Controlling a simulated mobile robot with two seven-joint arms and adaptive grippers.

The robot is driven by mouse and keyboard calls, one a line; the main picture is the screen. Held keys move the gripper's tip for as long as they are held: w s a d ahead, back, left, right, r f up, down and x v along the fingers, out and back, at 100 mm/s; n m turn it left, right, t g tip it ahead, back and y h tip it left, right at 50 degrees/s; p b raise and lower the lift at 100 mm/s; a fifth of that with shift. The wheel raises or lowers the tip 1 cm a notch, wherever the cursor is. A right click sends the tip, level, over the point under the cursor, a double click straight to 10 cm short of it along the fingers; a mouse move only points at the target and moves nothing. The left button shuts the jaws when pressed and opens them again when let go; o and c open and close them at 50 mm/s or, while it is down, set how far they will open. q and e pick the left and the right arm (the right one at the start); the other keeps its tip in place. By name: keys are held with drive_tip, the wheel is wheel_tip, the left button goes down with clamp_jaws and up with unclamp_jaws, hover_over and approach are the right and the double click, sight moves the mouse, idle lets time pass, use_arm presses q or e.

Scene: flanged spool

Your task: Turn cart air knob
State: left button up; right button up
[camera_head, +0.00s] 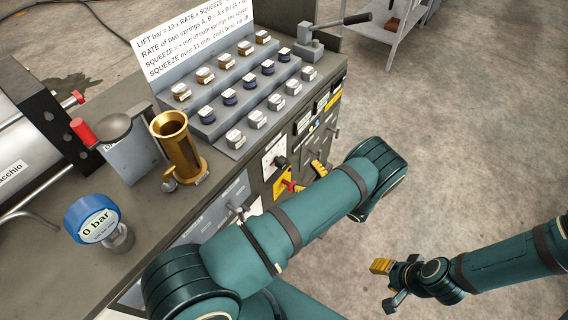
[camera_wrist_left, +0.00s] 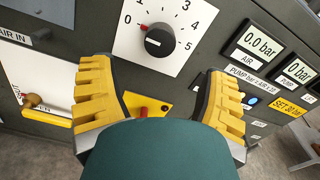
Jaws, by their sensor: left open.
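The air knob is a black round knob (camera_wrist_left: 159,40) on a white dial plate (camera_wrist_left: 190,65) numbered up to 5. Its red mark points toward 0. In the head view the knob (camera_head: 279,161) sits on the cart's front panel. My left gripper (camera_wrist_left: 157,72) is open, its yellow fingers apart below and to either side of the knob, not touching it. In the head view only a yellow finger of the left gripper (camera_head: 318,168) shows beside my forearm. My right gripper (camera_head: 386,284) hangs over bare floor, seemingly open and empty.
A red knob (camera_wrist_left: 143,111) on a yellow plate lies below the dial, between my fingers. An air display (camera_wrist_left: 262,43) reads 0.0 bar. A brass cup (camera_head: 178,150), blue gauge (camera_head: 92,218) and rows of labelled springs stand on the cart top.

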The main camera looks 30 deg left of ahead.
sight(285, 164)
use_arm(q)
drive_tip(key=a, duration=0.8)
drive_tip(key=shift+w+a, duration=0.25)
drive_tip(key=shift+w, duration=0.1)
drive_tip(key=c, duration=1.2)
